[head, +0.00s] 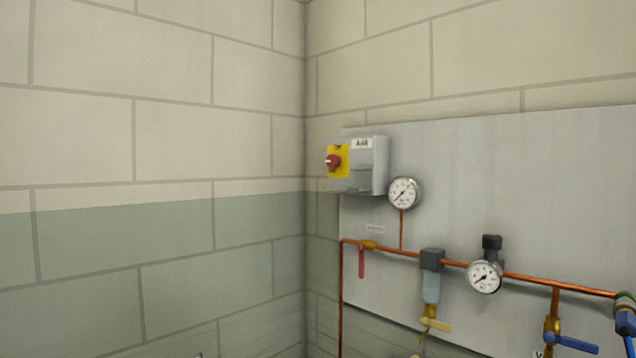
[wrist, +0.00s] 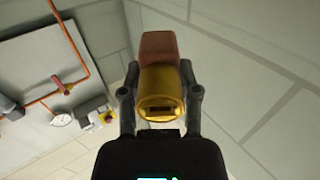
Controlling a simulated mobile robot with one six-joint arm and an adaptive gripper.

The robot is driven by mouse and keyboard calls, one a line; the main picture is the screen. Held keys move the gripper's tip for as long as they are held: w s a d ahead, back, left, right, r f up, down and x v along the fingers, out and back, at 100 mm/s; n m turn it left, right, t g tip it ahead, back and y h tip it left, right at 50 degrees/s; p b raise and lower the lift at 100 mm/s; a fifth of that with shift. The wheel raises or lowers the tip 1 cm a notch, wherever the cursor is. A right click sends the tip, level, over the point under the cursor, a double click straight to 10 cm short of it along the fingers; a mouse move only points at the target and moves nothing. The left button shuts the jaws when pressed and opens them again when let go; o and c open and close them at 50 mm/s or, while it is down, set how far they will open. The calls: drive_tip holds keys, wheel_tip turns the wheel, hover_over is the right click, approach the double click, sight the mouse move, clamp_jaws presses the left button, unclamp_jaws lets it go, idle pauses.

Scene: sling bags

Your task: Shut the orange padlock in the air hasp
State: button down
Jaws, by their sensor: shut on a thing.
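In the wrist view my gripper (wrist: 160,88) is shut on the orange padlock (wrist: 158,46). The padlock has an orange part pointing away from me and a rounded brass-coloured end with a dark slot facing the camera. The two fingers grip it from left and right. I cannot make out its shackle. I cannot pick out the air hasp for certain in either view. A red lever (head: 361,262) hangs below the copper pipe at the left of the panel; it also shows in the wrist view (wrist: 57,82). My gripper is not visible in the head view.
The left block wall (head: 120,240) is bare.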

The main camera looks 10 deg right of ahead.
drive_tip(key=shift+a+r, duration=0.1)
drive_tip(key=shift+d+r+p, duration=0.3)
drive_tip(key=shift+r+p, duration=0.3)
drive_tip(key=shift+p, duration=0.1)
drive_tip(key=d+r+m+g+h+p, duration=0.2)
drive_tip(key=d+r+p, duration=0.8)
drive_tip(key=r+p, duration=0.6)
drive_tip(key=d+r+m+g+h+p, duration=0.2)
drive_tip(key=d+r+p, duration=0.8)
drive_tip(key=r+p, duration=0.7)
drive_tip(key=d+r+m+g+h+p, duration=0.2)
drive_tip(key=d+r+h+p, duration=0.2)
drive_tip(key=d+r+p, duration=0.7)
wheel_tip(320, 180, up, 6)
drive_tip(key=s+p, duration=0.1)
drive_tip(key=p, duration=0.5)
drive_tip(key=shift+m, duration=0.4)
drive_tip(key=shift+w+d, duration=0.2)
drive_tip(key=shift+f+b+x, duration=0.15)
drive_tip(key=shift+x, duration=1.1)
drive_tip(key=shift+f+b+x, duration=0.15)
drive_tip(key=shift+x, duration=1.15)
drive_tip(key=shift+d, duration=0.1)
drive_tip(key=shift+x, duration=1.15)
